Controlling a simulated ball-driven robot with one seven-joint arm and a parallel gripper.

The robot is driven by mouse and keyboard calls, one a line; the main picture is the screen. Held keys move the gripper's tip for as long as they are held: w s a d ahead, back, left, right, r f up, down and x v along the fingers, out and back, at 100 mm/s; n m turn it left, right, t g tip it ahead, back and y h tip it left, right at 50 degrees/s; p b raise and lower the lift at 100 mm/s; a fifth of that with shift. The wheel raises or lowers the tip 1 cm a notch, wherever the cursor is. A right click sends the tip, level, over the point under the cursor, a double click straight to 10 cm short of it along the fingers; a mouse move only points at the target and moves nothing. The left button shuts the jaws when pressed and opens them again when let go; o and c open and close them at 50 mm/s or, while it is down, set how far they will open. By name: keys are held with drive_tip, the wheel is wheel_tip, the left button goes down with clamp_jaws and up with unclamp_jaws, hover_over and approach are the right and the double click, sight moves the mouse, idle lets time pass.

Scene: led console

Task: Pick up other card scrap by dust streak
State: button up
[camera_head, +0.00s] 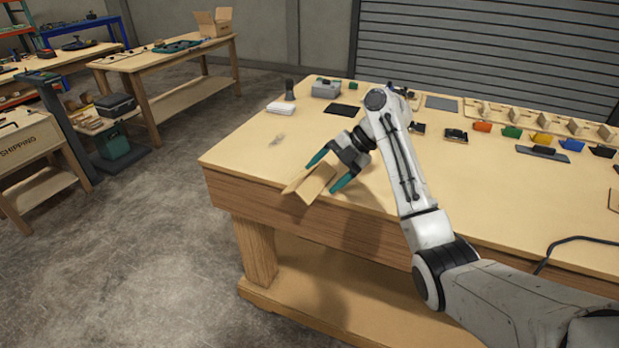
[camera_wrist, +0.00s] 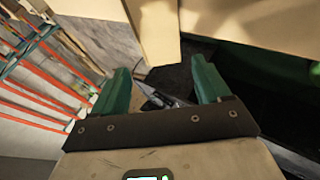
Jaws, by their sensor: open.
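A tan folded piece of card (camera_head: 316,186) is at the near edge of the workbench, its lower corner showing past the edge. I cannot tell whether it rests on the top or stands clear of it. My gripper (camera_head: 322,176) is open, with its teal fingers on either side of the card. In the wrist view the open fingers (camera_wrist: 160,66) have a dark gap between them, and a tan card surface (camera_wrist: 152,25) shows just beyond. A faint greyish smudge (camera_head: 277,139), perhaps the dust streak, lies on the bench top to the left of my gripper.
The workbench (camera_head: 240,150) is bare around the smudge. A white stack (camera_head: 281,107), a dark cylinder (camera_head: 290,89), a grey box (camera_head: 326,88) and a black mat (camera_head: 343,110) stand behind. Coloured bins (camera_head: 541,137) line the right rear. A cable (camera_head: 580,239) lies at the right.

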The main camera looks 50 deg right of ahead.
sight(308, 189)
drive_tip(key=shift+d+p+x, duration=0.15)
drive_tip(key=shift+p+x, duration=0.25)
drive_tip(key=shift+x, duration=1)
drive_tip(key=shift+d+p+x, duration=0.1)
drive_tip(key=shift+p+x, duration=0.3)
drive_tip(key=shift+x, duration=0.95)
drive_tip(key=shift+w+f, duration=0.1)
drive_tip(key=shift+w, duration=0.05)
drive_tip(key=c, duration=0.8)
